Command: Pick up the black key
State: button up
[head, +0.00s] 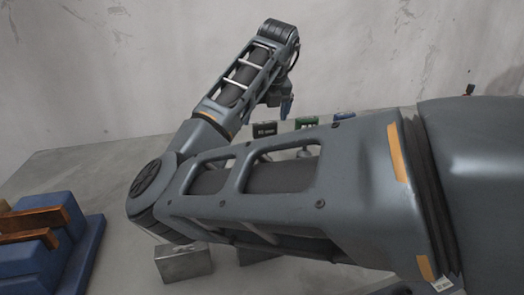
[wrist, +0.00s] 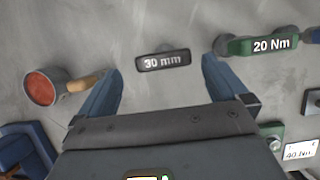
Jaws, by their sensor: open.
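My gripper (wrist: 161,72) is open and empty, with one blue finger to each side below the key. In the head view a blue fingertip (head: 287,106) hangs above the row of labelled pieces. I cannot tell the height between fingers and key.
A green "20 Nm" piece (wrist: 265,45) stands close right of the right finger. A red-filled cup (wrist: 42,88) with a wooden handle lies by the left finger. A blue piece (head: 344,116), a metal block (head: 183,262) and a blue stepped block (head: 85,240) are around.

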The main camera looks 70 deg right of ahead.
aim_at(265, 123)
jog(key=shift+d+p+x, duration=0.2)
jog(key=shift+p+x, duration=0.2)
jog(key=shift+x, duration=2.7)
jog(key=shift+r, duration=0.1)
jog(key=c, duration=1)
